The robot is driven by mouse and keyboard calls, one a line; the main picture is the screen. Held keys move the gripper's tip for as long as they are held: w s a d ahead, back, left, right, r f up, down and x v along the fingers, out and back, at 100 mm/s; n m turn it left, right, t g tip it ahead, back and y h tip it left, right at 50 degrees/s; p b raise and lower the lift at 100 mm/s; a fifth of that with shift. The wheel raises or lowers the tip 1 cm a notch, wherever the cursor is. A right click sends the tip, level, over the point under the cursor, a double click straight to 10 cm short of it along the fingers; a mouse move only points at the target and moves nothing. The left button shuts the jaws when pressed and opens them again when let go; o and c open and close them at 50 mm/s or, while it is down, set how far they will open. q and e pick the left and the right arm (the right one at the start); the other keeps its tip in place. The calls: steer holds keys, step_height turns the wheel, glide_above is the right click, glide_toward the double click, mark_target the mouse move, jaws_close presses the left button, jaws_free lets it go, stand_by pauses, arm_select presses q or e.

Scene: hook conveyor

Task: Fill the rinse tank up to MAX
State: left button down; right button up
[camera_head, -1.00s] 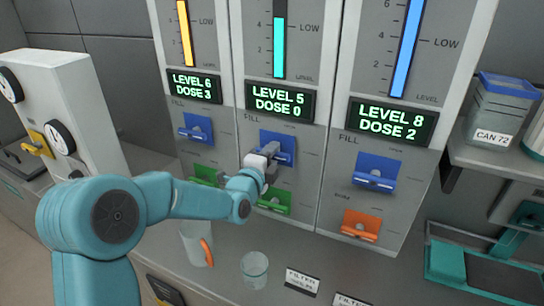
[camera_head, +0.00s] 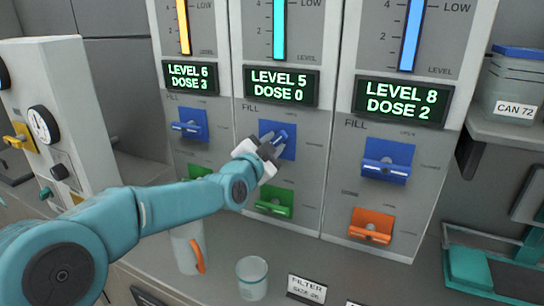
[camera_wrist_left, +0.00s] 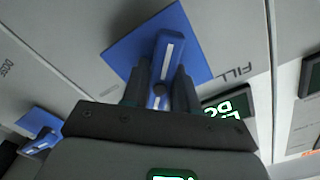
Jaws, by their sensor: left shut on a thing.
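Three dispenser columns stand side by side. The middle one has a cyan level bar (camera_head: 279,30) and a display (camera_head: 281,87) reading LEVEL 5, DOSE 0. My left gripper (camera_head: 271,147) is shut on its blue FILL lever (camera_head: 284,137), partly hiding it. The left wrist view shows this lever (camera_wrist_left: 168,60) between the two fingers (camera_wrist_left: 160,88), in front of its blue plate. A green lever (camera_head: 274,201) sits below. The left display (camera_head: 191,76) reads LEVEL 6, DOSE 3; the right display (camera_head: 403,102) reads LEVEL 8, DOSE 2. No MAX mark is readable. My right gripper is out of view.
Blue levers on the left (camera_head: 189,126) and right (camera_head: 386,167) columns flank the held one. An orange lever (camera_head: 371,228) is at lower right. A clear cup (camera_head: 252,278) and a pitcher (camera_head: 187,249) stand below my arm. CAN 72 (camera_head: 513,88) is on the right shelf.

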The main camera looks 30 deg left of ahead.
arm_select(q)
steer(key=shift+f+n+b, duration=0.2)
steer(key=shift+n+b, duration=0.5)
steer(key=shift+n, duration=0.3)
steer(key=c, duration=1)
jaws_free()
steer(key=shift+o, duration=0.2)
steer(key=shift+r, duration=0.1)
steer(key=shift+s, duration=0.1)
steer(key=s+d+b, duration=0.1)
steer(key=s, duration=1.5)
steer(key=shift+s, duration=0.1)
